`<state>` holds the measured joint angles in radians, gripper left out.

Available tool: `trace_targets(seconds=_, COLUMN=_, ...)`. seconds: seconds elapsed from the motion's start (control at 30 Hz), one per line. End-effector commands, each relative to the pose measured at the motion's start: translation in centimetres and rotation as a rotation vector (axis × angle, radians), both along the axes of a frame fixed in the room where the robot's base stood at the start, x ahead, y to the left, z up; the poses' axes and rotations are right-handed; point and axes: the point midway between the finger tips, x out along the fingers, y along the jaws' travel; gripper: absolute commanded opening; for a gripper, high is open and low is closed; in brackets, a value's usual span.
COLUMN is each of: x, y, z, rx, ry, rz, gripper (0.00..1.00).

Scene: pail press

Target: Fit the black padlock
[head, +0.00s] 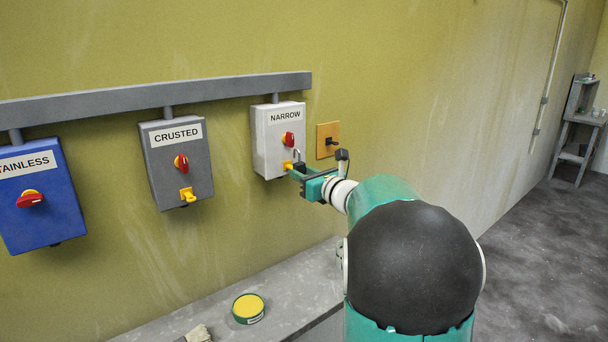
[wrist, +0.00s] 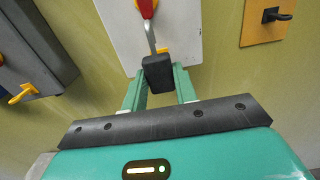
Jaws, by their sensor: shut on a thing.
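My gripper (wrist: 159,90) is shut on the black padlock (wrist: 158,73), with one green finger on each side of its body. The padlock's grey shackle (wrist: 150,38) stands up from the body, in front of the white box marked NARROW (head: 279,145). The yellow hasp (head: 288,166) of that box is partly hidden behind the padlock; a bit of it shows in the wrist view (wrist: 163,50). I cannot tell whether the shackle passes through the hasp. A red switch handle (head: 288,140) is above the hasp. In the head view my gripper (head: 299,172) is at the box's lower right.
A grey box marked CRUSTED (head: 176,165) and a blue box (head: 38,200) hang to the left under a grey rail (head: 150,97). An orange plate with a dark hook (head: 327,140) is on the wall at right. A yellow-topped tin (head: 248,307) stands on the ledge below.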

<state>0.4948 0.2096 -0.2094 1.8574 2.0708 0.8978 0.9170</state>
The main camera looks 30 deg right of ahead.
Motion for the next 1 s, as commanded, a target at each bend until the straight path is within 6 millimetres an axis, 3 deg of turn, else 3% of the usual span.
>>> trace_targets(seconds=1.0, x=0.0, y=0.0, z=-2.7, rx=0.001, ry=0.000, rz=-0.001, gripper=0.03)
